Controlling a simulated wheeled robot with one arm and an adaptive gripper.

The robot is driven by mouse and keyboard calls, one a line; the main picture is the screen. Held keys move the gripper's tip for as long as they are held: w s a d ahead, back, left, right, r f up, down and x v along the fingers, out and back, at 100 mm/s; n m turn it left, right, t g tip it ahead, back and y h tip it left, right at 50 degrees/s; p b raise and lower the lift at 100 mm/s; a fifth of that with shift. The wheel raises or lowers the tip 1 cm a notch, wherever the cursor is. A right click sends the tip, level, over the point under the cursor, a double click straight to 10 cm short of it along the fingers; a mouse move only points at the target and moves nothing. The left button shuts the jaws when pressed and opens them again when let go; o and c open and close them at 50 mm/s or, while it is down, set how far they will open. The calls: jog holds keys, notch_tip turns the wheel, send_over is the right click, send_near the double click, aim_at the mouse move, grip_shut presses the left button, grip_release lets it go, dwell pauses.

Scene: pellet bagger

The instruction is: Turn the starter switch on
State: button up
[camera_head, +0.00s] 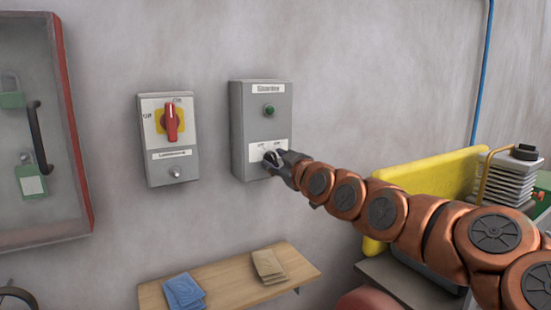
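The starter box (261,98) is a grey wall box with a label at its top and a small dark green light or button (269,111). Low on its front is a white plate (256,152) with position marks, where the starter switch sits. My gripper (273,158) is at this plate, its fingertips on or right in front of the switch. The fingers and the dark gripper body hide most of the switch, so its position does not show. I cannot tell whether the fingers are closed on it.
Left of it is a grey isolator box (185,165) with a red rotary handle (171,122) on yellow. A red-edged cabinet (35,120) with green padlocks hangs farther left. A wooden shelf (215,284) below holds blue and tan packets. Yellow machinery (425,176) stands right.

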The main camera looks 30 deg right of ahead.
jog(key=shift+c, duration=0.2)
grip_shut()
jog(key=shift+a, duration=0.1)
jog(key=shift+f, duration=0.1)
jog(key=shift+f+m+b, duration=0.1)
jog(key=shift+m+b, duration=0.5)
jog(key=shift+b, duration=0.15)
jog(key=m+b, duration=0.3)
jog(key=m, duration=0.2)
jog(key=m+b, duration=0.1)
jog(key=m, duration=0.1)
jog(key=shift+d+m, duration=0.2)
jog(key=shift+m, duration=0.1)
jog(key=shift+m+b, duration=0.35)
jog(key=shift+m, duration=1.15)
